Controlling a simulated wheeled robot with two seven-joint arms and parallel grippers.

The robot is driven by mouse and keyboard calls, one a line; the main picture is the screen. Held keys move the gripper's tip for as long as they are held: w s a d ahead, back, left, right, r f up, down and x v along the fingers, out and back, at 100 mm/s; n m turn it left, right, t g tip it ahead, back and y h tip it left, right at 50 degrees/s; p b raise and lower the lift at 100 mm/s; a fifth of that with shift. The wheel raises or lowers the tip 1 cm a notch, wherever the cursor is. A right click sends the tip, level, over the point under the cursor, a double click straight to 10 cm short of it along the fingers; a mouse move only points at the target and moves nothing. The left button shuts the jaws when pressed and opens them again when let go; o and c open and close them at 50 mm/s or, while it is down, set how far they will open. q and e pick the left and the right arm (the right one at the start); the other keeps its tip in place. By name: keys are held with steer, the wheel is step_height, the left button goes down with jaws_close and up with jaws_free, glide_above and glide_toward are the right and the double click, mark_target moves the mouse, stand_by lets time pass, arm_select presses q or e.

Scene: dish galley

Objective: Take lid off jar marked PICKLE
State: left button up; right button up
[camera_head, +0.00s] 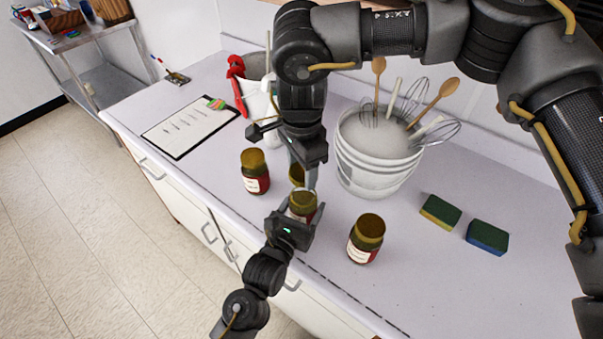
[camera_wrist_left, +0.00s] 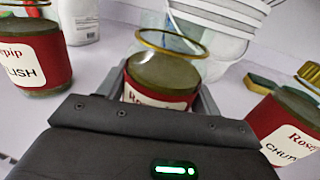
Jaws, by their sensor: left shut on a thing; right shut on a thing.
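The middle jar (camera_head: 302,204) has a red and white label and an open, gold-rimmed mouth with no lid on it. It also shows in the left wrist view (camera_wrist_left: 163,75), where only the start of its label is visible, so I cannot read PICKLE. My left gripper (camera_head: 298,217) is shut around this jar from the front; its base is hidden. My right gripper (camera_head: 302,168) points down from above, shut on a gold lid (camera_head: 296,175), which is just above and behind the open mouth.
A lidded jar (camera_head: 255,172) stands left, its label ending in LISH (camera_wrist_left: 24,74). Another lidded jar (camera_head: 366,239), labelled CHUT (camera_wrist_left: 288,148), stands right. A white bucket of utensils (camera_head: 375,168) is close behind. Two sponges (camera_head: 440,212) lie right; a clipboard (camera_head: 190,128) lies left. The right front counter is clear.

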mark_target(302, 173)
arm_select(q)
steer(key=o, duration=2)
steer(key=shift+c, duration=0.2)
steer(key=shift+s+a, duration=0.2)
steer(key=shift+s, duration=0.2)
arm_select(e)
steer(key=shift+f, duration=0.2)
arm_select(q)
steer(key=b+v, duration=0.3)
steer(key=v, duration=0.8)
arm_select(e)
step_height(302, 173, down, 3)
steer(key=shift+r, duration=0.1)
arm_select(q)
steer(key=shift+s, duration=0.1)
